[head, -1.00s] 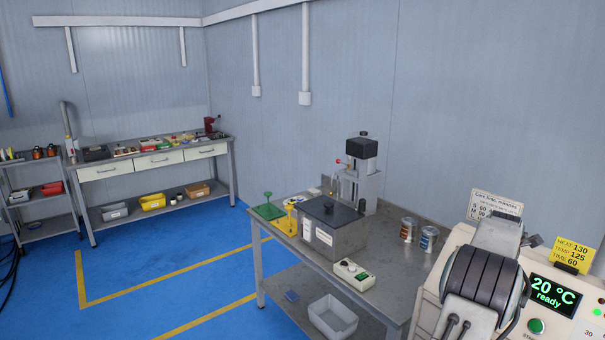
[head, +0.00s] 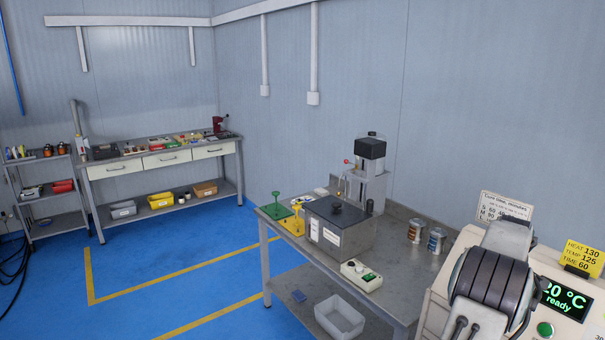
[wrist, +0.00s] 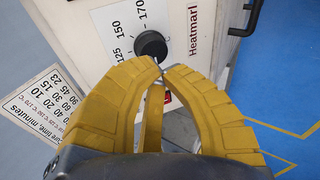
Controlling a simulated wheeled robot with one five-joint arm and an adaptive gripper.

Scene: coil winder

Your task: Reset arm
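My gripper (wrist: 160,70) shows in the wrist view with two yellow ribbed fingers. Their tips come together with nothing visible between them. Just past the tips is a black round knob (wrist: 150,45) on a pale panel marked 125, 150, 170 and "Heatmarl"; I cannot tell if the tips touch it. Below the tips a small red part (wrist: 167,97) shows between the fingers. I cannot make out my gripper in the head view.
A machine with a green display (head: 565,299) reading "20 °C ready" stands at the right, partly covered.

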